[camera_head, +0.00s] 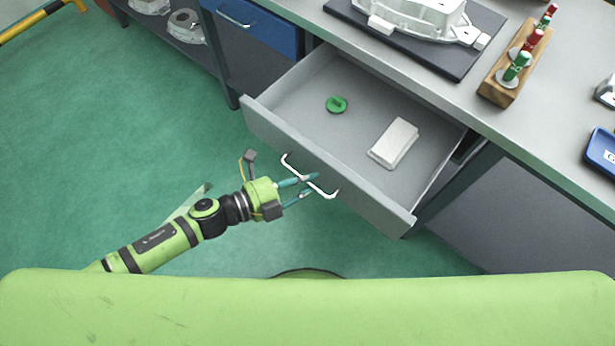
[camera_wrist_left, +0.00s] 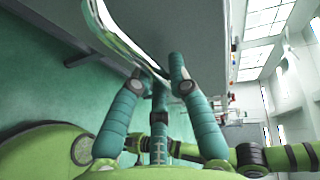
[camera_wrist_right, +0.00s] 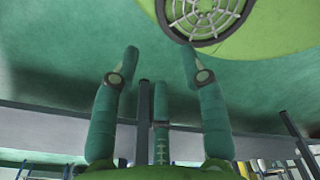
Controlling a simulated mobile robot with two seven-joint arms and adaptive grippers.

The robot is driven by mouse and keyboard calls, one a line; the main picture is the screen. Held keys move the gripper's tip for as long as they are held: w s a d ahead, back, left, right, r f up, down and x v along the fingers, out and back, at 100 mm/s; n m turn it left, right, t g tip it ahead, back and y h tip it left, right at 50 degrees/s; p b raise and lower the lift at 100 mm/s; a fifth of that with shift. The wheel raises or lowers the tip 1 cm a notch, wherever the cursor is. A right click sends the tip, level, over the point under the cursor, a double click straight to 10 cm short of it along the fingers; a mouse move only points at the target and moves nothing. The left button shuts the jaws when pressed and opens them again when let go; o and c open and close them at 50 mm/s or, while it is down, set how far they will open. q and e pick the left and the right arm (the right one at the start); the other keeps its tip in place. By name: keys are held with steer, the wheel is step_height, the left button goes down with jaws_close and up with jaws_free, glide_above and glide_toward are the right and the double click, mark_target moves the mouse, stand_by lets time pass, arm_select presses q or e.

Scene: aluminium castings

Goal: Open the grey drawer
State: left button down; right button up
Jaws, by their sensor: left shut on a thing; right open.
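The grey drawer (camera_head: 330,176) stands pulled out of the grey workbench in the head view. Inside it lie a green round piece (camera_head: 337,104) and a whitish block (camera_head: 394,143). Its bright bar handle (camera_head: 292,167) is on the front face. My left gripper (camera_head: 310,184) is at the handle, shut on it. In the left wrist view the handle (camera_wrist_left: 122,40) runs between the fingers (camera_wrist_left: 157,75), close to the drawer front. My right gripper (camera_wrist_right: 160,60) is open and empty in the right wrist view; it is not visible in the head view.
A blue drawer (camera_head: 262,28) is shut at the upper left. On the bench top are a casting on a dark mat (camera_head: 450,66), a wooden rack (camera_head: 500,88) with red and green items, and a blue tray (camera_head: 601,150). Green floor is clear at left.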

steer(key=shift+s+a, duration=0.1)
arm_select(q)
steer(key=c, duration=1.2)
jaws_free()
steer(key=shift+o, duration=0.2)
arm_select(e)
steer(key=shift+s+a, duration=0.2)
steer(key=shift+a, duration=0.05)
arm_select(q)
steer(key=v, duration=1.2)
arm_select(e)
steer(key=shift+w, duration=0.1)
arm_select(q)
steer(key=shift+f, duration=0.1)
